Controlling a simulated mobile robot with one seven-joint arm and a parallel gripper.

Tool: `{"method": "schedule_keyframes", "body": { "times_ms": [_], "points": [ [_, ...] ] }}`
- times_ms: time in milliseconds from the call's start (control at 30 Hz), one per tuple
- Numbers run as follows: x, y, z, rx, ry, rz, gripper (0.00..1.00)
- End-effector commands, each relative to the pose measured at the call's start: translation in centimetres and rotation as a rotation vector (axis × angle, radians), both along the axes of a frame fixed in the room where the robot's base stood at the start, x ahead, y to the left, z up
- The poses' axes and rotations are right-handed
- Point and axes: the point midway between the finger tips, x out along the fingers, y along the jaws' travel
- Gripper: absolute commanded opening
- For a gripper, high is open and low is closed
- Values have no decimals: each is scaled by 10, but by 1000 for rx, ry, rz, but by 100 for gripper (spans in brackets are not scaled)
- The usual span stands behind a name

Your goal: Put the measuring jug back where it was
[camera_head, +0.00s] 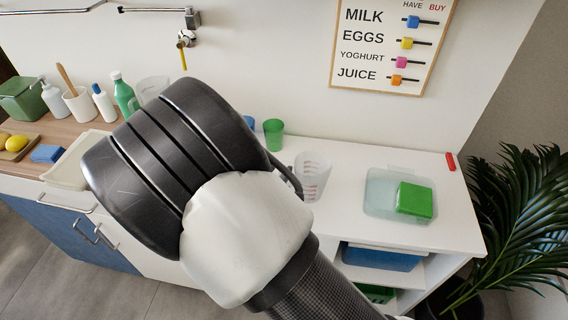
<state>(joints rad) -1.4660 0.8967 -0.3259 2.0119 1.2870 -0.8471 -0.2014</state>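The measuring jug (313,177) is clear with red markings. It appears upright at the white counter (345,208), just right of my arm. My large dark and white arm links fill the middle of the view and hide what lies behind them. A thin dark part shows between my arm and the jug, but I cannot tell if it belongs to my gripper or to the jug. My gripper's fingers cannot be made out, nor whether they touch the jug.
A green cup (273,134) stands behind the jug. A clear container (380,192) with a green block (414,201) is to the right, and a red item (451,162) lies behind it. Bottles and another clear vessel (151,87) stand at left. A plant (520,210) is far right.

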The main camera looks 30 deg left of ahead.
Motion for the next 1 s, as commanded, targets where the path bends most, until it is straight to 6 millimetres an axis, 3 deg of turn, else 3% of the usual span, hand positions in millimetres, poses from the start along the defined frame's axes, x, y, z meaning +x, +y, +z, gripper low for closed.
{"method": "schedule_keyframes", "body": {
  "times_ms": [100, 300, 567, 767, 867, 1000],
  "points": [
    [-24, -1, 12, 3, 0, 2, 28],
    [-50, -5, 21, 0, 0, 1, 28],
    [-57, -6, 24, 1, -1, 0, 28],
    [-48, -7, 30, 25, 31, -3, 28],
    [-30, -9, 45, 88, 115, 3, 28],
    [2, -21, 84, 209, 268, 42, 28]
  ]
}}
